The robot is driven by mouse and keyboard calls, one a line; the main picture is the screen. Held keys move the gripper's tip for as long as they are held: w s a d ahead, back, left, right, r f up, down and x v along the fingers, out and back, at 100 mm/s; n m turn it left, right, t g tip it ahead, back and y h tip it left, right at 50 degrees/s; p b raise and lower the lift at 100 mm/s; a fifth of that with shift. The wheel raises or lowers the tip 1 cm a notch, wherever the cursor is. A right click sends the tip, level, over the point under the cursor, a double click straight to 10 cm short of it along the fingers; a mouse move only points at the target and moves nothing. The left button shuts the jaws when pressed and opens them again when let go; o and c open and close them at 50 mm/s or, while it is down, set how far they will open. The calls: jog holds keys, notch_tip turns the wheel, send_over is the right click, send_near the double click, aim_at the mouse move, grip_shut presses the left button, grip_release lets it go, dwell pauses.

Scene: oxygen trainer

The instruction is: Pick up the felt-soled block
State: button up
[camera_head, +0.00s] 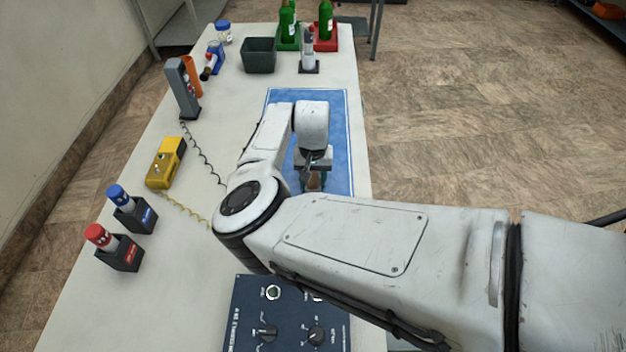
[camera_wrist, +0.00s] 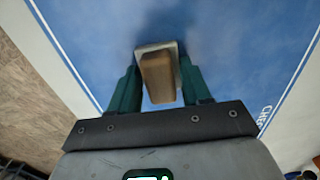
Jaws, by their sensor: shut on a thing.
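The felt-soled block (camera_wrist: 158,78) shows in the wrist view as a brown wooden block with a pale grey layer at its far end. My gripper (camera_wrist: 160,82) is shut on it, with a dark green finger on each side. In the head view the block (camera_head: 313,183) is a small brown shape below my gripper (camera_head: 313,168), partly hidden by it. Both are over the blue mat (camera_head: 338,115). I cannot tell whether the block touches the mat.
On the white table stand a yellow device (camera_head: 165,162), a grey handset stand (camera_head: 183,88), blue-capped (camera_head: 133,208) and red-capped (camera_head: 114,247) holders, a dark bin (camera_head: 259,55) and green bottles (camera_head: 326,20) at the back. A dark control panel (camera_head: 290,315) is at the front.

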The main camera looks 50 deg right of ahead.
jog(key=c, duration=0.4)
